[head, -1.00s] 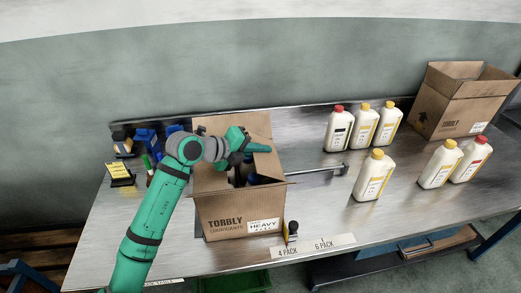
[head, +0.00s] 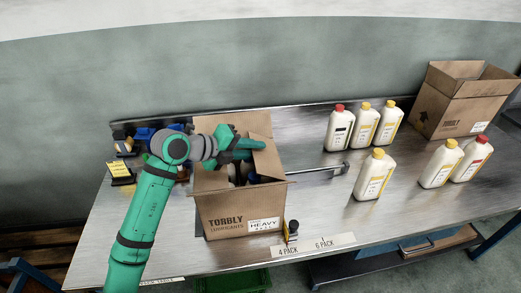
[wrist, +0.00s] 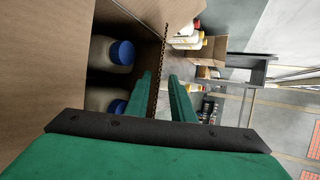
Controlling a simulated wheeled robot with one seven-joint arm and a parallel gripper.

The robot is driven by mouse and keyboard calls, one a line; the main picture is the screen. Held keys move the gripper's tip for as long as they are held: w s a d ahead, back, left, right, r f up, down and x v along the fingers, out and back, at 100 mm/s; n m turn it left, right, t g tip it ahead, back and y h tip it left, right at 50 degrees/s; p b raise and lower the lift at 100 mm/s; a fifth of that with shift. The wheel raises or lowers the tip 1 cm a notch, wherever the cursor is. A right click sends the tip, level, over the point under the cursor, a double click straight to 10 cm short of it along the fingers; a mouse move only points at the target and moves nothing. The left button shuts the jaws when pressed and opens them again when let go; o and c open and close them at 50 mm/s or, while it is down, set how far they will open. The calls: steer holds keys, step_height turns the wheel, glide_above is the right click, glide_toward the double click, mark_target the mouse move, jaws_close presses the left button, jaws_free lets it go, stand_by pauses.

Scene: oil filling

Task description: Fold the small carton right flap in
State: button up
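The small carton (head: 235,212) stands on the metal bench with its top open. Its back flap (head: 258,122) stands up. Its right flap (head: 268,160) stands raised, leaning inward, beside my gripper (head: 258,146). In the wrist view, my gripper (wrist: 162,92) has a clear gap between its green fingers. The flap's corrugated edge (wrist: 164,55) runs through the line of that gap; I cannot tell whether a finger touches it. Inside the carton are bottles with blue caps (wrist: 122,52). My gripper and wrist partly hide the carton's opening in the head view.
Several white bottles (head: 376,175) stand on the bench to the right, with a larger open carton (head: 460,110) behind. A metal bar (head: 325,170) sticks out right of the small carton. A black-handled stamp (head: 292,230) stands near its front right corner.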

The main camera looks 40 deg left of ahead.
steer(key=v, duration=0.7)
